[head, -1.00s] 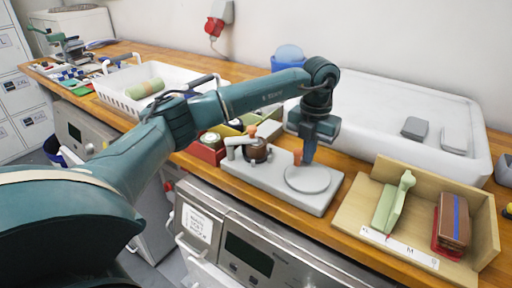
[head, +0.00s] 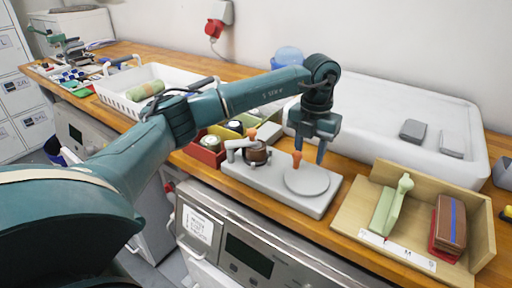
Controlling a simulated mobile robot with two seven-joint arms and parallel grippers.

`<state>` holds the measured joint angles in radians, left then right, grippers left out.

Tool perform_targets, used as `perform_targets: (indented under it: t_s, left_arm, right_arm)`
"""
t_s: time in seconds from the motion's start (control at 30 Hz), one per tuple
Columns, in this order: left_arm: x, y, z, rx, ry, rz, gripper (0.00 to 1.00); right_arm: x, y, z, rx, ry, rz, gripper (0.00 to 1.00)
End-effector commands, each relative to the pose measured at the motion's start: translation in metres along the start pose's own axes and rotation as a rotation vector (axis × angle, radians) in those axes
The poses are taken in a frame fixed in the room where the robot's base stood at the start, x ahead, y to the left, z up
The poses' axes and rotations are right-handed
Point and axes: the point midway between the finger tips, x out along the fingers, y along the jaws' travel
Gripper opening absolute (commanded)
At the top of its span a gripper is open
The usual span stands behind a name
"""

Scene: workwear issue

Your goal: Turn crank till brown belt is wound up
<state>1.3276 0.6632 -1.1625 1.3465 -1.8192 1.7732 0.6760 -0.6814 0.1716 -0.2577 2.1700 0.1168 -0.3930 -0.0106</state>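The winding device is a grey base plate (head: 240,176) on the wooden bench. The brown belt (head: 257,153) sits as a roll on its left end, below a grey arm with an orange knob. The crank is a grey disc (head: 308,181) at the right end, with an orange handle (head: 297,158) standing at its back left edge. My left gripper (head: 309,155) points down over the back of the disc, by the orange handle. One finger shows right of the handle; the handle hides part of the grip, so I cannot tell its opening. My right gripper is not visible.
A wooden tray (head: 352,212) with a green tool and a brown block stands to the right. A large white basin (head: 370,105) lies behind, with two grey blocks. A white basket (head: 118,98) and a red box (head: 203,152) stand to the left.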

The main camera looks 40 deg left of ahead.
Motion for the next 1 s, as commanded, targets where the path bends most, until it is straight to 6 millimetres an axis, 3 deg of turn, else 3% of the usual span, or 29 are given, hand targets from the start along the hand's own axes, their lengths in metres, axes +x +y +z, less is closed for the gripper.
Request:
perform_targets:
  t_s: [0.03, 0.6, 1.0]
  left_arm:
    - [-0.01, 0.0, 0.0, 0.0, -0.001, -0.001, 0.4]
    - [-0.065, 0.0, 0.0, 0.0, 0.0, -0.001, 0.4]
    - [-0.065, 0.0, 0.0, 0.0, 0.0, -0.001, 0.4]
  right_arm:
    - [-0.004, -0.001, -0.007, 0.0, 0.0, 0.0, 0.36]
    - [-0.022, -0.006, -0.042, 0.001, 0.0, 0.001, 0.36]
    - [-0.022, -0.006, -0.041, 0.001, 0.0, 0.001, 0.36]
